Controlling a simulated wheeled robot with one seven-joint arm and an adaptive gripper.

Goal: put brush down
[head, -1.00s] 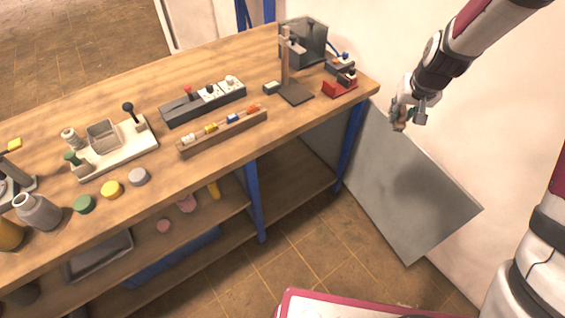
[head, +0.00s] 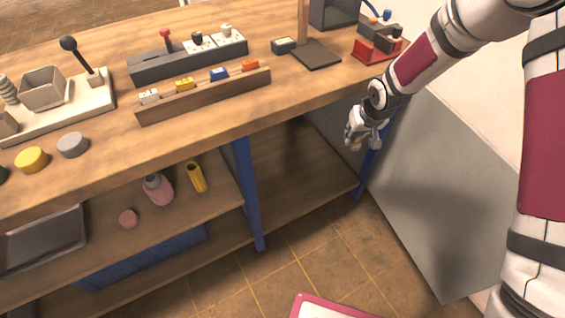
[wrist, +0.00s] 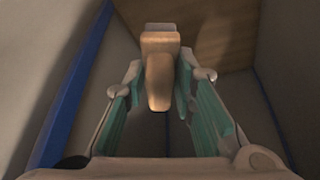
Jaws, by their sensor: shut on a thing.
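My gripper (head: 363,137) is in front of the bench's right end, just below the level of its top. In the wrist view its two teal-padded fingers (wrist: 160,82) are closed around the brush (wrist: 157,68), which shows as a tan, wood-like block with a greyish far end. The brush is held clear of the bench. In the head view it is too small and hidden by the fingers to make out well.
The wooden bench (head: 205,118) has a slotted rack (head: 205,97), a dark control box (head: 187,60), a stand base (head: 317,54) and a red device (head: 376,48). Blue legs (head: 250,195) and a lower shelf (head: 300,160) are below. A grey panel (head: 435,190) leans at right.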

